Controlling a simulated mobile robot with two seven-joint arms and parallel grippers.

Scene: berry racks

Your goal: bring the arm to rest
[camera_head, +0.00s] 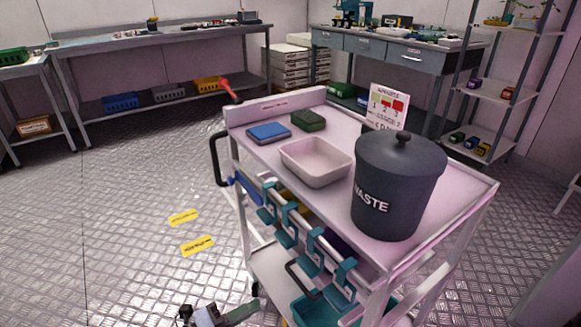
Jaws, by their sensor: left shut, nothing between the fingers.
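My left gripper (240,312) shows at the bottom edge of the head view, low over the floor and left of the cart. It is shut, with nothing seen between its fingers. Most of my left arm is cut off by the frame's lower edge. My right gripper is not in view.
A white cart (460,205) stands close on the right, carrying a dark waste bin (400,185), a pale tray (316,162) and a blue box (268,132). Teal hooks (310,250) line its side. Open floor (130,240) lies to the left. Benches (160,37) stand behind.

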